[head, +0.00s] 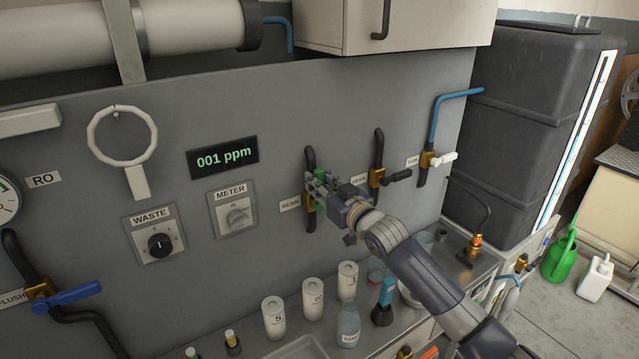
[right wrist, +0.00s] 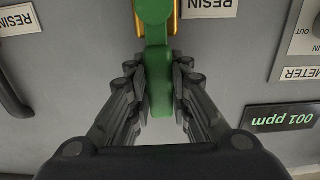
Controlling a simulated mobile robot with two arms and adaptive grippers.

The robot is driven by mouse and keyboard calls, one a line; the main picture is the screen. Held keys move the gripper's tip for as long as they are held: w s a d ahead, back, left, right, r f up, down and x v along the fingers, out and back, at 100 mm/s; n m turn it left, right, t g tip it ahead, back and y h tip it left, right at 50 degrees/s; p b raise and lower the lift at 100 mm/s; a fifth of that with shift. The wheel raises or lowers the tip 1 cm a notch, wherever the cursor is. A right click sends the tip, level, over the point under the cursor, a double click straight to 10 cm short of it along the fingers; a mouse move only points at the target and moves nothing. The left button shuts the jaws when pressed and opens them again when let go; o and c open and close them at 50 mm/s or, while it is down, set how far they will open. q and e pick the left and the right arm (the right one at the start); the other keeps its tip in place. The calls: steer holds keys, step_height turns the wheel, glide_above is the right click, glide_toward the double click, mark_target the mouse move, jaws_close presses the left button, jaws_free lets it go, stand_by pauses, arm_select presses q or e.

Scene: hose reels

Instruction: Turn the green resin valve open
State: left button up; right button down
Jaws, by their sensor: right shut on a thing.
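The green resin valve (head: 320,204) is on the grey panel, on a short black vertical pipe, with a brass body partly hidden by my gripper. In the right wrist view its green handle (right wrist: 160,92) runs from the brass body at the top down between my fingers, in line with the body. My right gripper (head: 319,188) is shut on this handle, one finger on each side, as the right wrist view (right wrist: 160,88) shows. My left gripper is not in view.
A black-handled valve (head: 398,176) and a white-handled valve (head: 443,159) are to the right. The meter knob (head: 238,217) and a display (head: 222,158) reading 001 ppm are to the left. White cartridges (head: 313,299) and a bottle (head: 348,326) stand on the counter below.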

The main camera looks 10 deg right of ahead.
steer(key=c, duration=1.4)
jaws_free()
steer(key=shift+c, duration=0.2)
steer(key=shift+f, duration=0.1)
steer(key=v, duration=1.2)
